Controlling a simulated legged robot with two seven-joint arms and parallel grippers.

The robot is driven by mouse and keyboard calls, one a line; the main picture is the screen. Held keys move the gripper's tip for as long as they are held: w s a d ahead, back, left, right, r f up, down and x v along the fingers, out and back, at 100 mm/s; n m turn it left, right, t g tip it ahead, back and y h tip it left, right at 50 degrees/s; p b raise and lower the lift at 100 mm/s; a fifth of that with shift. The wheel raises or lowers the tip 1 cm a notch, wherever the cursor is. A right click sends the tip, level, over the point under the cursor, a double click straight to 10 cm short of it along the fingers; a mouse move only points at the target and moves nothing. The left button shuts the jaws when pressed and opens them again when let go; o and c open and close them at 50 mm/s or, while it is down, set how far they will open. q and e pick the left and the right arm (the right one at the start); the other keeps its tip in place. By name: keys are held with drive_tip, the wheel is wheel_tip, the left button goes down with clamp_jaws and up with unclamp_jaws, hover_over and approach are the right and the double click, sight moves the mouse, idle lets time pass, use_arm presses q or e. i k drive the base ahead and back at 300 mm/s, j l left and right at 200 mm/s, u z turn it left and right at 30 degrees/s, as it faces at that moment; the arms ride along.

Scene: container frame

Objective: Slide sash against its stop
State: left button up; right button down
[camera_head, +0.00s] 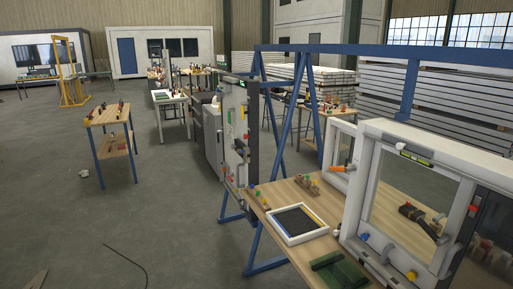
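A large white window frame (367,190) stands upright on the workbench at the right. It surrounds a big see-through or reflective pane (408,190), which I take to be the sash; I cannot tell where its stop is. A green level-like piece (416,159) sits at its upper edge. Neither of my grippers is in view.
The wooden workbench (285,192) carries a white tray-like frame (300,238) with a dark panel, and green blocks (338,270). A second white frame (338,150) stands behind. A blue steel frame (330,48) spans above. The floor at left is open, with a small table (108,115).

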sight(391, 251)
drive_tip(key=z, duration=1.25)
